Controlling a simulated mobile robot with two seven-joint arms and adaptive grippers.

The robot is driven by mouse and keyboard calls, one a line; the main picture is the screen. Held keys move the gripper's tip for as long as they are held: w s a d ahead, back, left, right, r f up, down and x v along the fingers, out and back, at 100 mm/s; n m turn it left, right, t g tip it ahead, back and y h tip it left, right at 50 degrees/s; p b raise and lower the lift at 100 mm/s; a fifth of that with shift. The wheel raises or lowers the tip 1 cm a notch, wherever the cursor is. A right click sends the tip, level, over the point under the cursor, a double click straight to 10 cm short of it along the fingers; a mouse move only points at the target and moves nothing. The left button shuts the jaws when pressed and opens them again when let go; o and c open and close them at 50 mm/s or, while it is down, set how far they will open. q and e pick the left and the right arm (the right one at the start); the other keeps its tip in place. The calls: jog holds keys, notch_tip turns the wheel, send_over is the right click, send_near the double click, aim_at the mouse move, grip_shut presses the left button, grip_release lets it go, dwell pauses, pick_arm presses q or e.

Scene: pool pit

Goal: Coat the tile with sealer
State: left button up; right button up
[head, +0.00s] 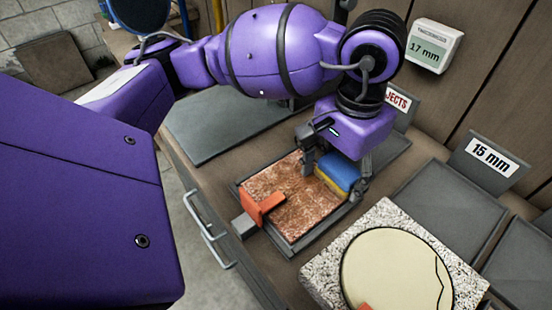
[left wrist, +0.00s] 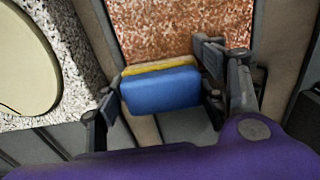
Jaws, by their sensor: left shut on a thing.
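The tile (head: 312,214) is mottled reddish brown and lies in a grey frame with an orange clamp (head: 262,204) at its near left side. It also shows in the left wrist view (left wrist: 165,30). My left gripper (head: 335,176) is shut on a sponge (head: 341,170), blue on top with a yellow layer below. The sponge is at the tile's right end; I cannot tell whether it touches the surface. In the left wrist view the sponge (left wrist: 162,91) sits between both fingers. My right gripper is not in view.
A speckled stone block (head: 322,272) with a cream round disc (head: 390,272) stands close at the right. Grey trays (head: 455,210) lie beyond it by a "15 mm" sign (head: 490,157). A gauge reading 17 mm (head: 433,46) hangs on the wall. A grey mat (head: 215,125) lies behind the tile.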

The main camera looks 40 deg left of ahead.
aim_at(339, 169)
pick_arm(q)
jog(key=shift+r, duration=0.15)
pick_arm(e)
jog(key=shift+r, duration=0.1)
pick_arm(q)
jog(key=shift+r+p, duration=1.6)
jog(key=shift+r, duration=1.35)
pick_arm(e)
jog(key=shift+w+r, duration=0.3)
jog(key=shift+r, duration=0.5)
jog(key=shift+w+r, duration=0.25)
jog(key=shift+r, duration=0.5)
pick_arm(q)
jog(key=shift+r+p, duration=0.8)
jog(key=shift+r, duration=0.65)
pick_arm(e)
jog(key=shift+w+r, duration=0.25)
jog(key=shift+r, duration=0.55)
